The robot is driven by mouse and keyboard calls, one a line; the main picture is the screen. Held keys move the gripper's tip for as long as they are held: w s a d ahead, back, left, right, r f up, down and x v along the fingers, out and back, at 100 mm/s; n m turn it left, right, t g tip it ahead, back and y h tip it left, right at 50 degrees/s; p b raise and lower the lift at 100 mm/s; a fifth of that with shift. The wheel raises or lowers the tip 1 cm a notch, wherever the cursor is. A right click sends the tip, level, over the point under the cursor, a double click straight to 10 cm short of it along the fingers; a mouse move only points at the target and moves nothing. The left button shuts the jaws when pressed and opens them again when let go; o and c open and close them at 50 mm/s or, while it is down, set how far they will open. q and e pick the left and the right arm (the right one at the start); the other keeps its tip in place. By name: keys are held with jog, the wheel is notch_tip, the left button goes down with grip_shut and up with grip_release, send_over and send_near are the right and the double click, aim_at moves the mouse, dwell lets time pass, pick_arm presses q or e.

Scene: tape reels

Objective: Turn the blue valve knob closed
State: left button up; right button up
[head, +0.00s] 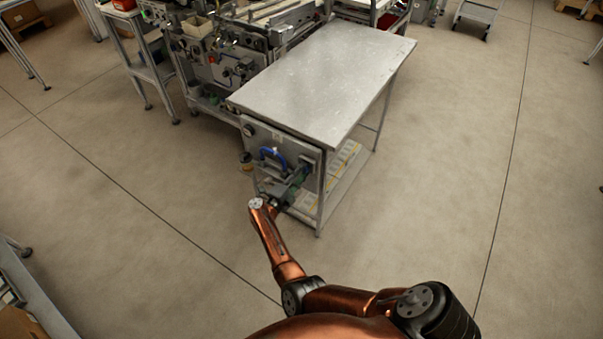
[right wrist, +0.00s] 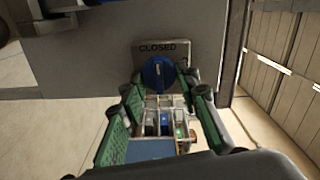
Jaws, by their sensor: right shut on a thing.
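A small pale mark shows on the upper part of the knob. My right gripper (right wrist: 163,80) has its green-padded fingers on either side of the knob and is shut on it. In the head view the right gripper (head: 300,177) is at the right end of the panel below the table top, and it largely hides the knob there. My left gripper is in neither view.
A blue curved handle (head: 272,153) is on the same panel, left of the gripper. The metal table top (head: 325,75) lies above the panel. A machine (head: 225,65) stands behind at the left. The floor (head: 450,180) to the right is clear.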

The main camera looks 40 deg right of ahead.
jog(key=o, duration=1.2)
jog(key=shift+c, duration=0.2)
